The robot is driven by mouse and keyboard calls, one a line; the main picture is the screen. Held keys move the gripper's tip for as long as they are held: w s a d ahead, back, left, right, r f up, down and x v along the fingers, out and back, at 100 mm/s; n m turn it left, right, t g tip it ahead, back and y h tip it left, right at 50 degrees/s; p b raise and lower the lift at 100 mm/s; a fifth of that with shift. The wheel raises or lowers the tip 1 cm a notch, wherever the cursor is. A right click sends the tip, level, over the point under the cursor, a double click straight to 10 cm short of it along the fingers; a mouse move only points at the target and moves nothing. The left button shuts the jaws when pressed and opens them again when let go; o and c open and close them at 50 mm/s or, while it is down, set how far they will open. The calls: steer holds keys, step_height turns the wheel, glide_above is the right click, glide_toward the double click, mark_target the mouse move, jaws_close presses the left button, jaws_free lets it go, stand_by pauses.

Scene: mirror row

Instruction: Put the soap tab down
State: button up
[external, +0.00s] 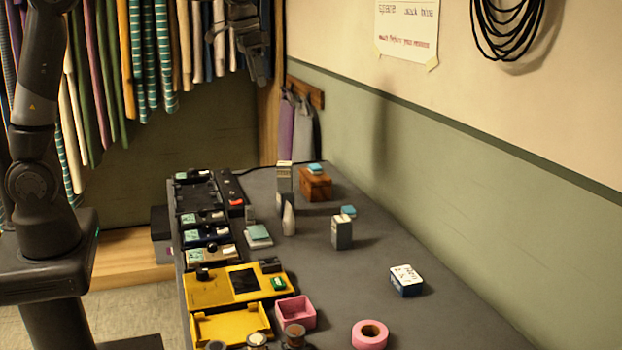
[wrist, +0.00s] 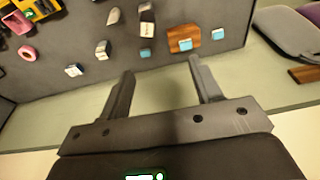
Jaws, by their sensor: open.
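Small light-blue tabs are in view, and I cannot tell for certain which is the soap tab. One tab (external: 316,168) shows at the top of a brown wooden box (external: 315,187); another tab (external: 348,210) shows beside a pale upright box (external: 341,232). The wrist view has a blue tab (wrist: 185,44) at the wooden box, one (wrist: 218,33) just right of it and one (wrist: 145,53) nearer the middle. My gripper (external: 262,82) is raised beyond the table's far end. Its fingers are apart in the wrist view (wrist: 160,66), with nothing between them.
The grey table (external: 400,325) has yellow trays (external: 230,326), a pink box (external: 296,312), a pink ring (external: 369,335) and a white-topped box (external: 406,280). Dark trays line its left edge. The wall bounds its right side. Hanging cloths are close to the arm.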

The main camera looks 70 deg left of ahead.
steer(key=s+d+r+t, duration=0.1)
steer(key=s+d+t, duration=0.15)
steer(key=s, duration=1.35)
steer(key=s+d+f, duration=0.1)
steer(key=s+f, duration=0.2)
steer(key=s, duration=0.4)
steer(key=s+d+f, duration=0.1)
steer(key=s+f, duration=0.3)
steer(key=s, duration=0.4)
steer(key=shift+s+d+f+t, duration=0.15)
steer(key=shift+d+f+t, duration=0.15)
steer(key=shift+d+t, duration=0.05)
